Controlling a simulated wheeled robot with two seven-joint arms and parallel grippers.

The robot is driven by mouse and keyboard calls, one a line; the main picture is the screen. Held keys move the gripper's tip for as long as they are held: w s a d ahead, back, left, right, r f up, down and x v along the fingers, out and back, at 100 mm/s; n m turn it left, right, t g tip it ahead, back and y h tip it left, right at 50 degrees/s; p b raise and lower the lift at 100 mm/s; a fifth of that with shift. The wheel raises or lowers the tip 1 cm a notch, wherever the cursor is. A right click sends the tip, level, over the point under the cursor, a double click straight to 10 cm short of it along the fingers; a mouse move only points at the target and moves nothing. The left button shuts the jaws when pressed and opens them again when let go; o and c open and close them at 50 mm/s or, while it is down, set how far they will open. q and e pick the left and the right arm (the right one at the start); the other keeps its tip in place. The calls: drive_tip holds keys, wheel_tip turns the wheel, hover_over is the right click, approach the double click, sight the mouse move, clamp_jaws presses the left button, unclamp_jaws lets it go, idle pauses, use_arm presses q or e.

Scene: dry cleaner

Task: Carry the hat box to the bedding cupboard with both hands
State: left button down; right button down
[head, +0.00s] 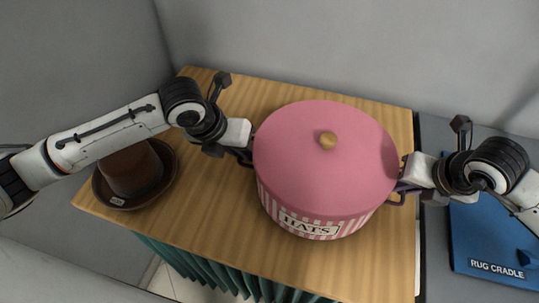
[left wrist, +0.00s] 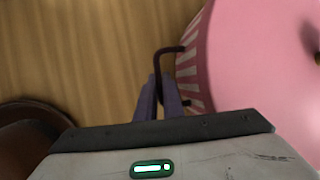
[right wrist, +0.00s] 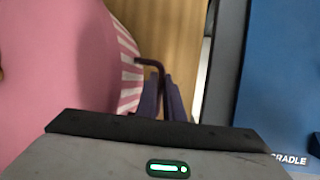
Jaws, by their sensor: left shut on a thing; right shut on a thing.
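The hat box (head: 323,165) is round, with a pink lid, a wooden knob, pink-and-white striped sides and a "HATS" label. It stands upright on or just above a wooden table; I cannot tell which. My left gripper (head: 245,155) is shut on the dark handle at its left side; the handle also shows in the left wrist view (left wrist: 167,52). My right gripper (head: 402,187) is shut on the handle at its right side, which shows in the right wrist view (right wrist: 150,63). No bedding cupboard is recognisable in these views.
A brown hat (head: 135,173) lies on the left of the wooden table (head: 220,225), under my left arm. A teal curtain (head: 205,272) hangs below the front edge. A blue "RUG CRADLE" (head: 492,235) is at the right. Grey walls stand behind and left.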

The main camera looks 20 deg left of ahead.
use_arm(q)
drive_tip(key=shift+f+b, duration=0.55)
drive_tip(key=shift+f, duration=0.15)
use_arm(e)
drive_tip(key=shift+f, duration=0.7)
use_arm(q)
drive_tip(key=c, duration=2.3)
unclamp_jaws()
drive_tip(key=shift+f, duration=0.1)
use_arm(e)
drive_tip(key=c, duration=2.3)
unclamp_jaws()
drive_tip(key=shift+f, duration=0.15)
use_arm(q)
drive_tip(key=o, duration=0.4)
use_arm(e)
drive_tip(key=o, duration=0.4)
drive_tip(key=shift+r, duration=0.3)
use_arm(q)
drive_tip(key=v, duration=1.2)
use_arm(e)
drive_tip(key=v, duration=1.1)
drive_tip(key=shift+s+d+r, duration=0.15)
drive_tip(key=shift+s+r, duration=0.05)
drive_tip(key=shift+r, duration=0.05)
